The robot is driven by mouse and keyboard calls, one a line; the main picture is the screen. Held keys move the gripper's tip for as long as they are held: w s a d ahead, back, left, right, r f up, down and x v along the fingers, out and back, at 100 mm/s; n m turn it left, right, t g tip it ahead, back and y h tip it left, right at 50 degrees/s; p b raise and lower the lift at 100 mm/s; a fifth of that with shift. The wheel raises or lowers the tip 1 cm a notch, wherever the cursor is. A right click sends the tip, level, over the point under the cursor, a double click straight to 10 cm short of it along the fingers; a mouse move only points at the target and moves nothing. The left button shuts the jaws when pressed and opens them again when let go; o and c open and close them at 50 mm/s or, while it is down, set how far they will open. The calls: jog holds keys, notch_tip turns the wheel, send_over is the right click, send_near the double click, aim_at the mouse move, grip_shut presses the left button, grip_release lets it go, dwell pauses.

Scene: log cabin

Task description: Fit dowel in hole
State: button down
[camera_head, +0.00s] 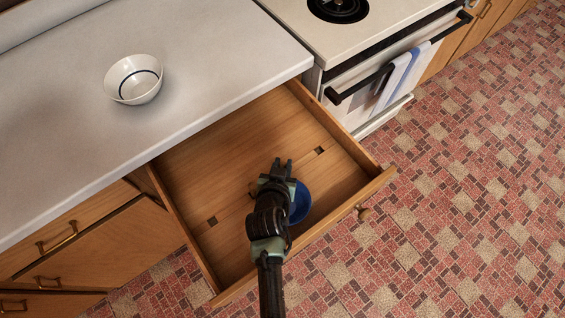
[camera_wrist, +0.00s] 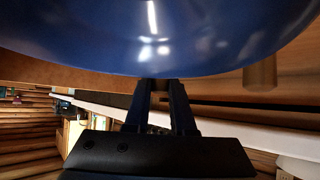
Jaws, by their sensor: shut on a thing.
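My gripper (camera_wrist: 162,84) is shut on a blue bowl (camera_head: 301,203), whose glossy curved side (camera_wrist: 155,38) fills the top of the wrist view. The exact grip point is hard to see. In the head view my gripper and wrist cover the bowl's left part, over the open wooden drawer (camera_head: 245,142). I cannot tell whether the bowl touches the drawer floor. Two small dark square spots that look like holes show in the drawer floor, one at the upper right (camera_head: 320,150) and one at the lower left (camera_head: 212,221). I cannot identify a dowel for certain.
A white bowl (camera_head: 134,80) stands on the pale counter (camera_head: 215,55). A stove (camera_head: 375,35) with a towel (camera_head: 402,75) on its handle stands right of the drawer. A round knob (camera_head: 365,213) sticks out of the drawer front. The patterned floor (camera_head: 470,180) is clear.

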jog(key=shift+f, duration=0.2)
jog(key=c, duration=0.7)
grip_release()
jog(key=shift+s+r, duration=0.1)
jog(key=v, duration=1.3)
